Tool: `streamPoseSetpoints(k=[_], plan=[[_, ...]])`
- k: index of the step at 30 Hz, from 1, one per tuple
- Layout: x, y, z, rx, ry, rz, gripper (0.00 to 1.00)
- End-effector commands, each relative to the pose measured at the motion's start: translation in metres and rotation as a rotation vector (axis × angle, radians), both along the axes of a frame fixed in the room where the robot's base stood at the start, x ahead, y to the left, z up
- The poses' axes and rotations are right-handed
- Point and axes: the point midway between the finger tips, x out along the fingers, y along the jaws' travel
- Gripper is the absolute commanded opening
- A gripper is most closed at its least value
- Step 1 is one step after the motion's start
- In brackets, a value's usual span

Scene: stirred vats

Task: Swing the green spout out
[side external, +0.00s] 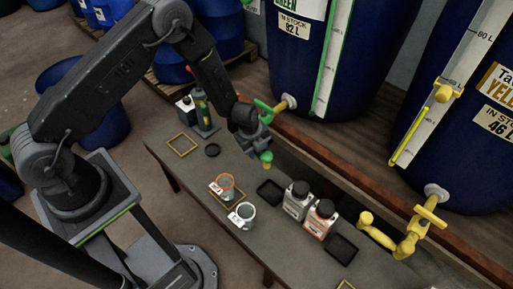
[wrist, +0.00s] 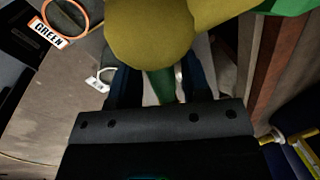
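The green spout (side external: 266,158) hangs from the tap on the blue vat with the green gauge strip, above the bench's back edge. Its green tap (side external: 265,107) shows above. My gripper (side external: 263,139) is at the spout's upright part, which it partly hides. In the wrist view, a green stem (wrist: 161,86) lies between my two dark fingers (wrist: 161,92). Pale gaps show beside the stem, so the fingers look open around it. A large olive-yellow rounded part (wrist: 150,32) is close above and hides the upper fingertips' surroundings.
An orange-rimmed cup (side external: 224,187), tagged GREEN in the wrist view, and a white mug (side external: 242,217) stand on the bench. Bottles (side external: 297,201) and black trays stand to the right. A yellow spout (side external: 407,244) is at far right. A brown rail runs behind the bench.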

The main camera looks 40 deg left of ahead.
Motion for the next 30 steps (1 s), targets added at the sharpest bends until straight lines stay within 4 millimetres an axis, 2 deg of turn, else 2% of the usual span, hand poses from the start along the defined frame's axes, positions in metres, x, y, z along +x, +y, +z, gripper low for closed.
streamPoseSetpoints(k=[3,10,14,30], plan=[[0.0,0.0,0.0,0.0,0.0,0.0,0.53],[0.0,0.0,0.001,0.0,0.0,0.0,0.53],[-0.001,0.0,0.011,-0.001,-0.003,0.001,0.53],[-0.022,0.006,0.116,0.0,-0.004,0.001,0.53]])
